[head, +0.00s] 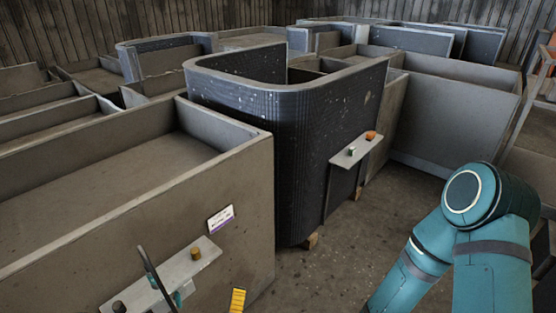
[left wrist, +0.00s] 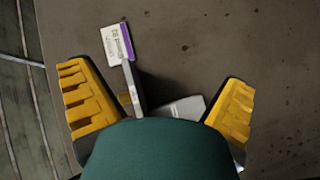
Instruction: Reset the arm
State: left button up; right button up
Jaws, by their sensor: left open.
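My left gripper (head: 195,280) is at the bottom of the head view, in front of the near grey-brown housing (head: 150,215). In the left wrist view its two yellow-padded fingers stand wide apart, and the gripper (left wrist: 158,100) is open. Between and beyond the fingers are a white and purple label (left wrist: 117,43), a thin grey bar and part of a pale ledge (left wrist: 185,107). I see nothing gripped, though the palm hides the lower middle. My right arm (head: 470,230) is bent at the right of the head view; its gripper is out of frame.
The ledge (head: 170,272) on the near housing carries a brass-coloured knob (head: 195,253) and a dark one. A dark ribbed housing (head: 290,140) stands behind, with another ledge (head: 356,148) sticking out. More open housings fill the back. Bare floor (head: 345,240) lies between the housing and my right arm.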

pick_arm(q)
jog(key=s+d+r+m+g+h, duration=0.1)
jog(key=s+d+m+g+h, duration=0.65)
jog(key=m, duration=0.25)
jog(key=s+a+r+m+g+y, duration=0.2)
jog(key=s+r+g, duration=0.3)
jog(key=s, duration=0.5)
jog(key=shift+a+r+m+g, duration=0.35)
jog(key=shift+a+m+g, duration=0.3)
jog(key=shift+g, duration=0.2)
